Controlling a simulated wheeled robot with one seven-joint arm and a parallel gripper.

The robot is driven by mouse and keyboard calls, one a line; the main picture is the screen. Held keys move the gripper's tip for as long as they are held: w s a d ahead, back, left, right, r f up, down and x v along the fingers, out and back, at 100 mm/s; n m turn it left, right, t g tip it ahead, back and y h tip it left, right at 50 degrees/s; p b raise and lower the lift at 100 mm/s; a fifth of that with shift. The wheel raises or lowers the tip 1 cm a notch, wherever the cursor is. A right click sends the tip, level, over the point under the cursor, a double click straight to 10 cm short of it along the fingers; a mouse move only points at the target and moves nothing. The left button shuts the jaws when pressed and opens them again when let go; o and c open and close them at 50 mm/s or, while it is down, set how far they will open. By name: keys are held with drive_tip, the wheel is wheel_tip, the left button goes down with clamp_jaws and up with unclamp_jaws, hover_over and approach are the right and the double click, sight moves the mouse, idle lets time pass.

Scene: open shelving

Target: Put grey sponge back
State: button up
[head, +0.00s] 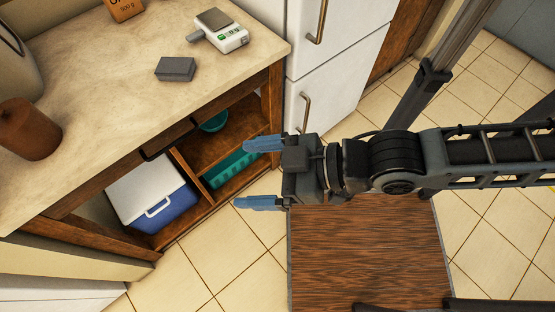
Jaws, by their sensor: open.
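The grey sponge (175,69) is a small dark grey block lying flat on the light stone countertop (115,75), in the upper left of the head view. My gripper (250,173) has two blue fingers spread apart with nothing between them. It is in front of the open shelving under the counter, to the right of and below the sponge in the picture, well apart from it.
A white kitchen scale (228,39) stands behind the sponge. A brown cylinder (28,128) is at the counter's left. Below are a blue-and-white cooler (153,193), a teal basket (230,169) and a teal bowl (214,122). A white fridge (337,65) stands right of the counter.

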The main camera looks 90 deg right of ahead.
drive_tip(key=shift+n+t+y, duration=0.4)
drive_tip(key=shift+t+y, duration=0.2)
drive_tip(key=s+r, duration=0.1)
drive_tip(key=r, duration=0.1)
drive_tip(key=s+a+r, duration=0.1)
drive_tip(key=s+r, duration=0.1)
drive_tip(key=shift+s+a+r, duration=0.1)
drive_tip(key=shift+s+r, duration=0.1)
drive_tip(key=shift+r, duration=0.15)
